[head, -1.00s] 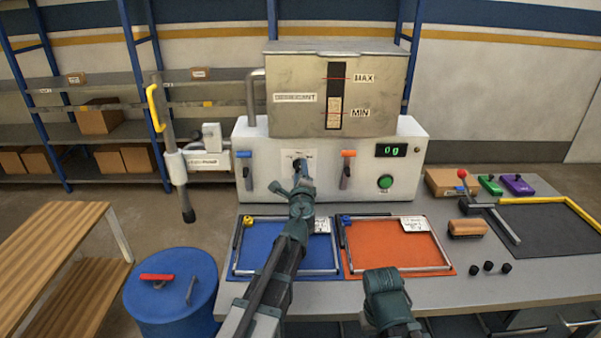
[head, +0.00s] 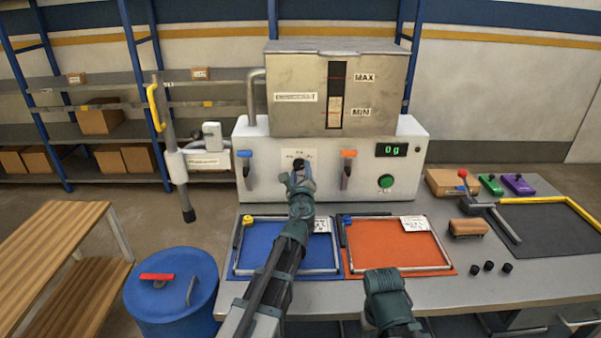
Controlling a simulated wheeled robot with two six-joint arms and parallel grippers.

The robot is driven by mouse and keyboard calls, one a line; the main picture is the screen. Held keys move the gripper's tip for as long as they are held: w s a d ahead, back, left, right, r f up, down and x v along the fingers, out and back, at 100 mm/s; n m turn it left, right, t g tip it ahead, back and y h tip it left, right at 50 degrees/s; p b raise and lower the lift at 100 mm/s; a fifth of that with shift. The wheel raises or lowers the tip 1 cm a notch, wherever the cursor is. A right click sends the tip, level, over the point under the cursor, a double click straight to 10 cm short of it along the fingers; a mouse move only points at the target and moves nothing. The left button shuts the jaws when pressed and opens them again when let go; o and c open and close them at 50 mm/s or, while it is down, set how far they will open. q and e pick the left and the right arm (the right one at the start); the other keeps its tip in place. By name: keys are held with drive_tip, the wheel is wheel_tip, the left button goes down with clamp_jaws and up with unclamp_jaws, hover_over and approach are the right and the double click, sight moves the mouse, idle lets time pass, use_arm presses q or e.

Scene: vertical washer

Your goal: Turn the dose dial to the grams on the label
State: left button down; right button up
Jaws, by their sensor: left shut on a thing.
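The dose dial (head: 299,165) is a dark knob on a white plate in the middle of the white machine front (head: 264,188). My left gripper (head: 299,177) is at the dial from below, shut on it, and hides its lower part. The display (head: 391,150) reads 0 g in green. White labels lie on the blue mat (head: 279,260) and at the top right of the orange mat (head: 384,262); their print is too small to read. My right gripper (head: 387,285) is at the bottom centre, over the front of the table; its fingers cannot be made out.
A blue-handled lever (head: 244,156) and an orange-handled lever (head: 348,155) flank the dial. A green button (head: 385,181) is below the display. The steel detergent tank (head: 300,75) stands on top. A blue bin (head: 170,299) is at the lower left.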

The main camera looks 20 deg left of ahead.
use_arm(q)
drive_tip(key=shift+s, duration=0.1)
drive_tip(key=shift+c, duration=1.4)
unclamp_jaws()
drive_tip(key=shift+s, duration=0.1)
